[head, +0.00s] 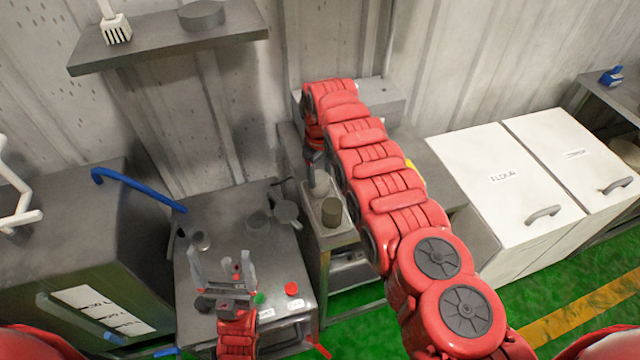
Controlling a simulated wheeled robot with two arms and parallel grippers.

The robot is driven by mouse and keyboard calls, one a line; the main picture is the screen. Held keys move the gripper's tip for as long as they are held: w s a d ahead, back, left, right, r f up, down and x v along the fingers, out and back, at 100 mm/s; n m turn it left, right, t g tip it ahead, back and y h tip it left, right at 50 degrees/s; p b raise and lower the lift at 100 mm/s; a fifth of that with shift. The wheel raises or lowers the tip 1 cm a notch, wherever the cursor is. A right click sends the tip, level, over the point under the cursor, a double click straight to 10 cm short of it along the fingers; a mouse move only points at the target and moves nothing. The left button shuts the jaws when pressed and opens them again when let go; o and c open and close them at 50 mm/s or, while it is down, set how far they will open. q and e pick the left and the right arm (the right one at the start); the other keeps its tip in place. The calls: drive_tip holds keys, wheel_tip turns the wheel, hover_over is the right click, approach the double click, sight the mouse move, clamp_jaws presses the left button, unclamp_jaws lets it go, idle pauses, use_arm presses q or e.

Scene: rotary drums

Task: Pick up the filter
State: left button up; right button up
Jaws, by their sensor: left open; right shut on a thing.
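My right arm reaches from the lower right to the narrow stand by the wall, and its gripper (317,160) points down there, mostly hidden by its own red links. It is shut on a pale grey, upright thing (319,182), perhaps the filter; its full shape is hard to tell. A dark olive cylinder (331,211) stands just in front of it on the stand's light tray (334,238). My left gripper (224,268) is open and empty above the front of the grey machine, its fingers pointing away from me.
The grey machine (222,220) carries small round metal parts (286,212), a red button (291,288) and a green button (259,298). A dark cabinet with a blue handle (138,186) stands left. White lidded bins (500,180) stand right. A shelf (165,45) hangs above.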

drive_tip(key=shift+c, duration=1.2)
drive_tip(key=shift+r, duration=0.15)
